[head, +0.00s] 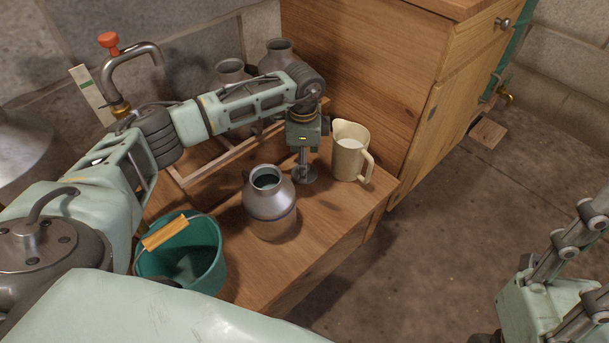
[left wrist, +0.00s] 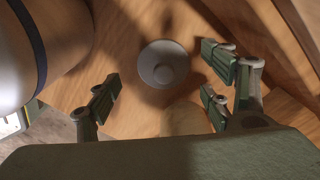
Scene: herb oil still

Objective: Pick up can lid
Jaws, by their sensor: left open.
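The can lid is a round grey metal disc with a raised knob. It lies flat on the wooden bench top, and it shows in the left wrist view (left wrist: 163,63) and in the head view (head: 305,175). My left gripper (left wrist: 162,88) is open and empty, pointing down above the lid. In the left wrist view its fingers stand apart on either side, and the lid lies between and slightly ahead of them. In the head view the left gripper (head: 303,150) partly hides the lid. Parts of my right gripper (head: 566,250) show at the lower right, cut by the frame edge.
An open metal can (head: 270,205) stands left of the lid, and a cream jug (head: 350,155) stands close on its right. A green bucket (head: 183,255) is at the front left. More cans (head: 279,55) stand behind my left arm. A wooden cabinet (head: 365,70) rises behind.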

